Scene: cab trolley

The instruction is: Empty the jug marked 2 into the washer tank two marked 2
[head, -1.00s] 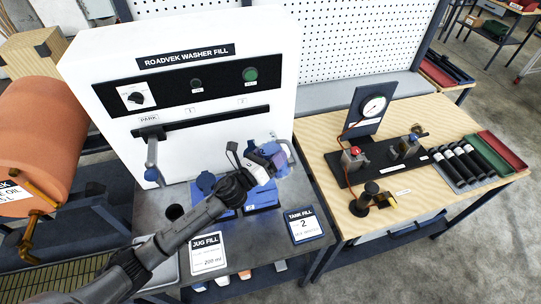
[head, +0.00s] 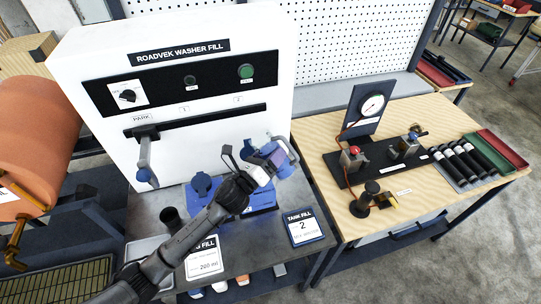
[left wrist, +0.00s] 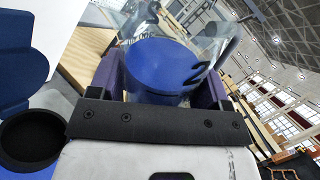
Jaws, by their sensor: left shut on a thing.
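My left gripper (head: 268,161) is shut on a clear jug (head: 287,149), held up over the right part of the steel bench. In the left wrist view the jug (left wrist: 178,62) has blue in its lower part and a dark 2 on its side; it sits between my purple fingers (left wrist: 160,85). Blue tanks (head: 262,197) stand below, partly hidden by my arm. A dark round opening (left wrist: 30,138) in blue and a raised blue flap (left wrist: 22,60) show at the left of that view. I cannot tell the tank's number there. My right gripper is not in view.
The white washer fill machine (head: 185,80) stands behind the bench, with a lever-like spout (head: 145,160) at its left. A TANK FILL 2 card (head: 303,227) lies at the bench's right front. A wooden table (head: 400,200) with a gauge rig stands at the right.

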